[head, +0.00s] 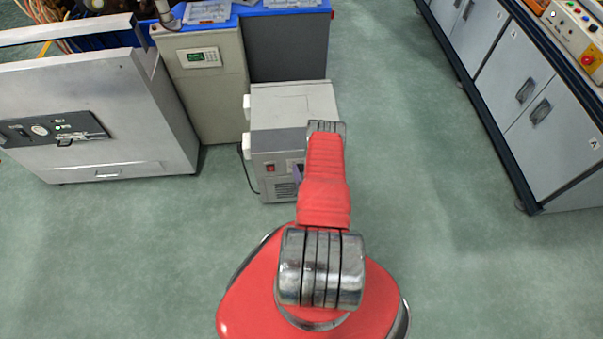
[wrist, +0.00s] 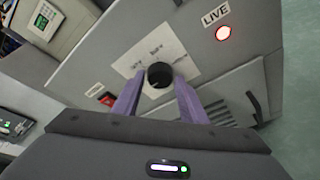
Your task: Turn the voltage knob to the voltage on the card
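The voltage knob (wrist: 159,75) is a round black knob on a white dial label (wrist: 178,52) on the front of a grey box. The small print on the label is too blurred to read. My gripper (wrist: 159,82) has two purple fingers, one on each side of the knob, with the tips very close to it. I cannot tell whether they touch it. In the head view the grey box (head: 290,95) stands on the floor, and my arm hides much of its front, including the knob. I cannot make out a voltage card in either view.
A red lamp (wrist: 223,33) marked LIVE is lit beside the knob. A red switch (wrist: 107,98) and vent slots (wrist: 220,112) are near the fingers. A silver cabinet (head: 90,110) stands to the left, and a bench (head: 540,110) to the right.

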